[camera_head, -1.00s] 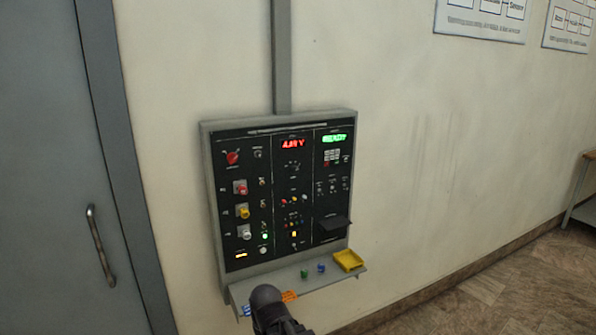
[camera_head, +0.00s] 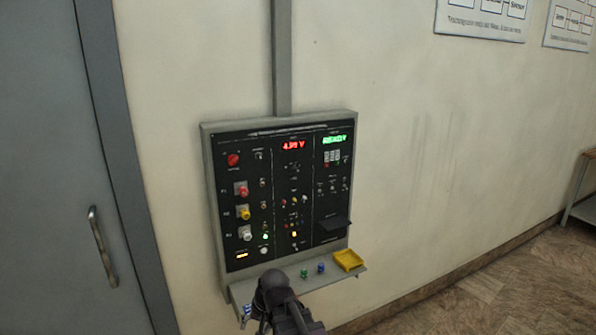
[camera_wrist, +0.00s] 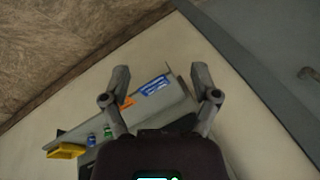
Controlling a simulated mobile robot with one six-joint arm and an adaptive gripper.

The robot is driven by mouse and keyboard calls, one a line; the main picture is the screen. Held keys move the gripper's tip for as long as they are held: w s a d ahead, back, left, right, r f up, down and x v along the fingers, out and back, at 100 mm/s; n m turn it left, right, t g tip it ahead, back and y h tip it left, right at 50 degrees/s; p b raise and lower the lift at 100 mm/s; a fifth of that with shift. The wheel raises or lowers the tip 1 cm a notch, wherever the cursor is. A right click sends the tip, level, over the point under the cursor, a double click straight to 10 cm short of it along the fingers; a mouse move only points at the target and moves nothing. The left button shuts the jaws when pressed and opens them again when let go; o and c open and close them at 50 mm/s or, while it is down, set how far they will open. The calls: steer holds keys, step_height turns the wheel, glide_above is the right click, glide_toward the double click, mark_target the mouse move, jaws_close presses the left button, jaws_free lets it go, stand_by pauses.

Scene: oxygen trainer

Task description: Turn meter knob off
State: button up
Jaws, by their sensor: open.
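The meter section is the middle column of a black wall panel (camera_head: 240,252). Its red display (camera_head: 293,146) reads about 4.99 V. A small dark meter knob (camera_head: 294,167) seems to sit below it; its pointer setting is too small to read. My arm's dark end shows low in front of the panel's shelf in the head view, below and apart from the knob. The fingertips are not clear there. In the wrist view my gripper (camera_wrist: 158,75) is open, its two fingers wide apart with nothing held. The meter knob is not visible in that view.
A grey shelf (camera_head: 240,290) juts out below the panel. It bears a yellow tray (camera_head: 348,260), a green piece (camera_head: 304,273) and a blue piece (camera_head: 320,268). The wrist view also shows a blue label (camera_wrist: 155,86) and an orange piece (camera_wrist: 126,103). A grey door (camera_head: 45,170) stands left.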

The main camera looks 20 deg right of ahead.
steer(key=w+d+r+m+t+y+p, duration=0.3)
steer(key=w+r+m+t, duration=0.1)
steer(key=w+r+m, duration=0.4)
steer(key=m+t+h+p, duration=0.6)
steer(key=m+t, duration=0.6)
steer(key=m, duration=1.1)
glide_toward(296, 173)
steer(key=s, duration=0.5)
steer(key=shift+w+d+r+y, duration=0.15)
steer(key=shift+w+d+y, duration=0.1)
steer(key=shift+d+y, duration=0.05)
steer(key=shift+w, duration=0.15)
steer(key=w, duration=1.3)
steer(key=shift+w+a, duration=0.25)
steer(key=shift+a, duration=0.05)
jaws_close()
